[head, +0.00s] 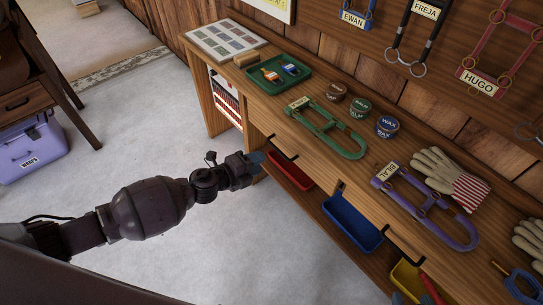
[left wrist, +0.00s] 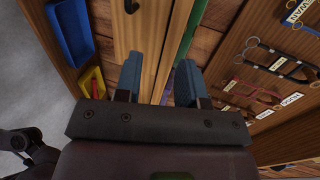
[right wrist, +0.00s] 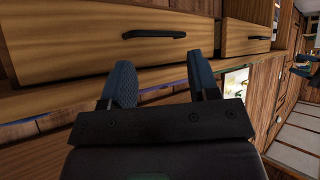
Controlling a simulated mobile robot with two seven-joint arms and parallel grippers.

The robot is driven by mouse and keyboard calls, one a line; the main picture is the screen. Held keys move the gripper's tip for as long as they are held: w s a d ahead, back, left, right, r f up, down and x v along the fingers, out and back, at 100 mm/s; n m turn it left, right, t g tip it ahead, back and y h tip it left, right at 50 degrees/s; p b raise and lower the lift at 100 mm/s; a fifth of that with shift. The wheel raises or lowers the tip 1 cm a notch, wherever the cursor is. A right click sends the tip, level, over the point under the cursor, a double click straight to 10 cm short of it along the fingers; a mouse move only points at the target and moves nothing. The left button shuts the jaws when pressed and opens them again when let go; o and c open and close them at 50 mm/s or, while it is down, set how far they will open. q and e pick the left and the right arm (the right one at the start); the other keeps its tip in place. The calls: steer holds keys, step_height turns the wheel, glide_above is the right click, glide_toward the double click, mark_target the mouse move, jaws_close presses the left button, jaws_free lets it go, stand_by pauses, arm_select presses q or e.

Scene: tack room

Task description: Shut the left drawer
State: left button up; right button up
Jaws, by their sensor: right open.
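The wooden workbench has a left drawer whose dark handle (head: 283,147) shows below the green halter in the head view. How far this drawer stands out is hard to tell from above. My left gripper (head: 257,160) is just left of that handle, in front of the bench. In the left wrist view its blue fingers (left wrist: 158,82) are apart and empty, with a pale wooden front beyond them. My right gripper (right wrist: 162,82) is open and empty below a drawer front with a dark handle (right wrist: 153,34); I cannot tell which drawer this is. It is outside the head view.
A second drawer handle (head: 405,244) is further right. Red (head: 290,172), blue (head: 352,222) and yellow (head: 408,280) bins sit below. On top lie a green tray (head: 275,85), a green halter (head: 327,130), a purple halter (head: 430,205) and gloves (head: 450,175).

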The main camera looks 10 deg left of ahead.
mark_target(279, 150)
arm_select(q)
steer(key=w+a+f+b, duration=0.2)
steer(key=w+f+b, duration=0.2)
steer(key=f+b, duration=0.3)
steer(key=shift+t, duration=0.3)
steer(key=x, duration=0.3)
steer(key=b+x, duration=0.1)
steer(key=x, duration=0.3)
steer(key=b+x, duration=0.1)
steer(key=x, duration=0.2)
steer(key=shift+w+d+r, duration=0.1)
steer(key=shift+w+r, duration=0.15)
steer(key=shift+w, duration=0.15)
arm_select(e)
step_height(279, 150, down, 7)
steer(key=n, duration=0.1)
steer(key=shift+w+a+g, duration=0.25)
steer(key=shift+w+g, duration=0.05)
steer(key=shift+w, duration=0.1)
arm_select(q)
steer(key=shift+c, duration=0.4)
arm_select(e)
steer(key=shift+s, duration=0.15)
arm_select(q)
jaws_close()
arm_select(e)
steer(key=shift+s+f, duration=0.1)
steer(key=shift+s, duration=0.05)
